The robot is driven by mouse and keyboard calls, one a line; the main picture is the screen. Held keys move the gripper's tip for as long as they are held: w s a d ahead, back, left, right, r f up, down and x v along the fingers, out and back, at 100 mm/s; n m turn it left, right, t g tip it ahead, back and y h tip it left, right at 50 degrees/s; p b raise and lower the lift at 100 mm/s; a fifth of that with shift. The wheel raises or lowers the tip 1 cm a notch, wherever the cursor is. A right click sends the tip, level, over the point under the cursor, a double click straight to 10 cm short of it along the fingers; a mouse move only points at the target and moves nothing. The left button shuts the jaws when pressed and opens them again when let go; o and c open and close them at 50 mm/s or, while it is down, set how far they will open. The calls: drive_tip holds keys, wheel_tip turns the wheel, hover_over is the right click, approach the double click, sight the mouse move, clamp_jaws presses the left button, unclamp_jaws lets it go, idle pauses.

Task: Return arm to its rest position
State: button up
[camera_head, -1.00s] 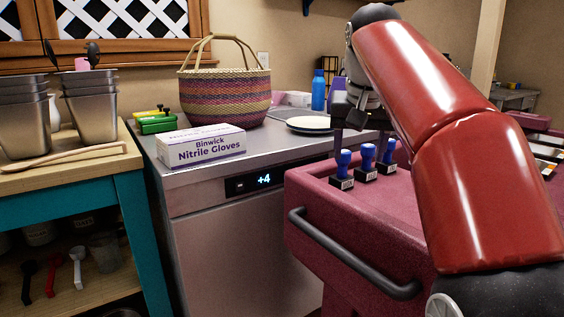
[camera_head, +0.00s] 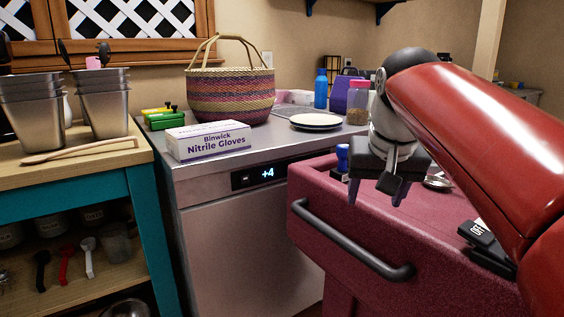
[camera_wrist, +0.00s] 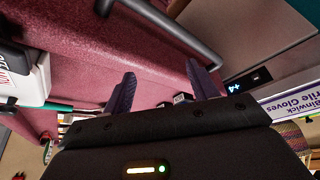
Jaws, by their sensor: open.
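My gripper (camera_head: 376,196) is open and empty, pointing down over the dark red cart top (camera_head: 330,205). In the camera_wrist view its two fingers (camera_wrist: 160,85) stand apart with nothing between them, and the cart and its dark handle show beyond. My red arm reaches in from the right of the camera_head view and is bent at the wrist. One blue-handled stamp (camera_head: 342,157) shows just left of the gripper; the gripper hides the area behind it.
The cart's black handle (camera_head: 350,245) runs along its front. A steel counter left of it holds a nitrile gloves box (camera_head: 208,141), a woven basket (camera_head: 232,95), a plate (camera_head: 316,121) and bottles. A black-and-white item (camera_head: 482,240) lies near my arm.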

drive_tip(key=s+f+n, duration=0.1)
drive_tip(key=s+f, duration=1.5)
drive_tip(key=f, duration=0.5)
drive_tip(key=shift+s+a+t, duration=0.15)
drive_tip(key=shift+s+t, duration=0.2)
drive_tip(key=shift+t, duration=0.05)
